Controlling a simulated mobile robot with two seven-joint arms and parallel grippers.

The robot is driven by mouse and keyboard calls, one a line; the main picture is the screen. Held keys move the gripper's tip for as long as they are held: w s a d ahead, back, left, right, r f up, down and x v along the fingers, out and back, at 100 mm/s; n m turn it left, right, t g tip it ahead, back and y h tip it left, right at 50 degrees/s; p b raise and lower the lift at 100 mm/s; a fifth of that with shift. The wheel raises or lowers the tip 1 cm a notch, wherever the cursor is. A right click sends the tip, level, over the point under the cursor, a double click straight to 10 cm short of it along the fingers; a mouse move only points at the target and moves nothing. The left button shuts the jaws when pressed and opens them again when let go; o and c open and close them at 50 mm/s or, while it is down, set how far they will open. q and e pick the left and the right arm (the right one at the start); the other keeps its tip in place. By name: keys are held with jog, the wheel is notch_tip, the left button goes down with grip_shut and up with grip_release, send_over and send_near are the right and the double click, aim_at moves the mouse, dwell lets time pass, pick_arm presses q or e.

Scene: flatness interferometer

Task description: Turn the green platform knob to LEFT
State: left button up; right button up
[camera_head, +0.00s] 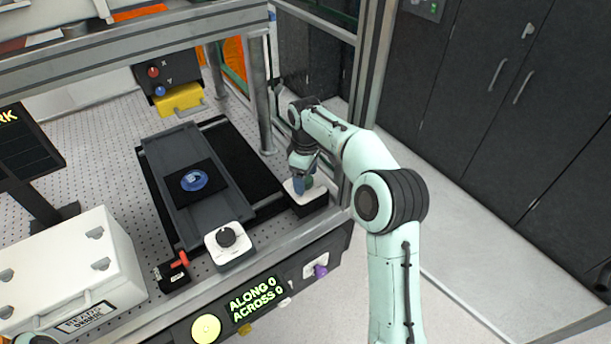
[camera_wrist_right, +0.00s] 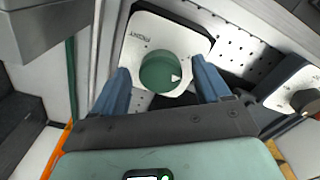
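The green platform knob (camera_wrist_right: 160,73) sits on a white plate (camera_wrist_right: 150,27) with small print that I cannot read surely. A white triangular mark shows on the knob's face, toward the right in the right wrist view. My right gripper (camera_wrist_right: 163,88) is open, with one blue finger on each side of the knob and gaps between. In the head view the right gripper (camera_head: 301,187) points down at the knob's box (camera_head: 308,201) at the bench's right corner, partly covering the knob. Whether the fingers reach down level with the knob is unclear.
A metal frame post (camera_head: 262,100) stands behind the right gripper. A black knob on a white-topped box (camera_head: 229,243) is to the left, beside the dark platform (camera_head: 185,160) carrying a blue disc (camera_head: 194,180). A white case (camera_head: 75,262) stands at left.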

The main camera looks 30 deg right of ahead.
notch_tip(320, 180, up, 13)
jog(key=shift+r, duration=0.2)
dwell(0.5)
dwell(0.3)
